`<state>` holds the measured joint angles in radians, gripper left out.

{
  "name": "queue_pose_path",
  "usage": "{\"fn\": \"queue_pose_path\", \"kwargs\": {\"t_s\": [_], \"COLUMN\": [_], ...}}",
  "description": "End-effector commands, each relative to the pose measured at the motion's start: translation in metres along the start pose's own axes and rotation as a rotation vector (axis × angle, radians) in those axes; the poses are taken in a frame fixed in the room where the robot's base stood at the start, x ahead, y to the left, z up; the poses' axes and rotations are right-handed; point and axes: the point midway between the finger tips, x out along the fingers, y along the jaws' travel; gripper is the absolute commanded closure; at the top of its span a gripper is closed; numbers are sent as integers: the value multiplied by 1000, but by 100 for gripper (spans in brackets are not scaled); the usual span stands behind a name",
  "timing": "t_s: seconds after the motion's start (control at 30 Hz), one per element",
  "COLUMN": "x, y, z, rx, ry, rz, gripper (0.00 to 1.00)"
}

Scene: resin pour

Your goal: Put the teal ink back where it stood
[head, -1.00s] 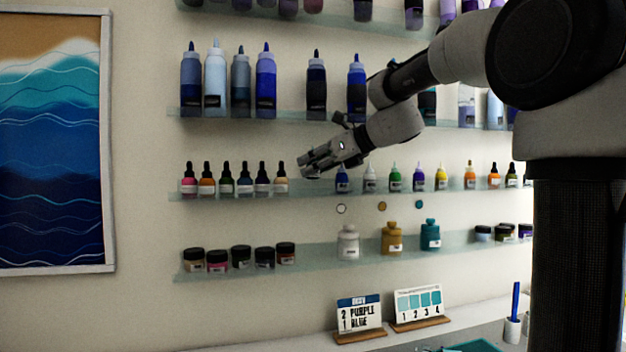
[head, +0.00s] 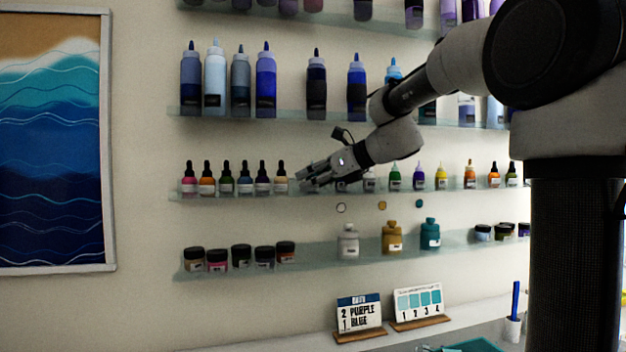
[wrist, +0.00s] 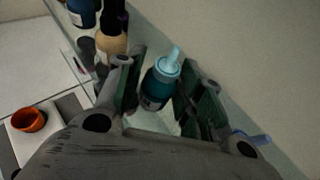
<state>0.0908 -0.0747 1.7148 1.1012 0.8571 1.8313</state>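The teal ink (wrist: 158,88) is a small dark teal bottle with a light blue cap and nozzle, seen in the wrist view between my finger pads. In the head view my gripper (head: 304,180) is at the small-bottle shelf (head: 385,192), in the gap right of the peach dropper bottle (head: 281,180). The bottle is hidden there behind my fingers. I cannot tell whether its base touches the shelf.
Dropper bottles stand close on the left. A white bottle (head: 369,182) and a green bottle (head: 394,180) stand to the right. A blue nozzle (wrist: 252,138) is close beside my right finger. Jars (head: 241,256) stand below; tall bottles (head: 265,80) stand above.

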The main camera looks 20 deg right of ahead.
Motion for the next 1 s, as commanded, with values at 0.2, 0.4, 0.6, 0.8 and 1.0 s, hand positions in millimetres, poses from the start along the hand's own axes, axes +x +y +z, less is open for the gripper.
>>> {"fn": "queue_pose_path", "kwargs": {"t_s": [0.2, 0.4, 0.6, 0.8, 1.0], "x": [-17, -62, -102, -120, -122], "y": [-1, -2, -1, 0, 7], "z": [3, 3, 3, 2, -7], "rx": [-1, 0, 0, 0, -58], "ry": [-2, -2, -1, 0, 27], "rz": [-3, -6, -4, -1, 2], "gripper": [63, 63, 63, 63, 63]}}
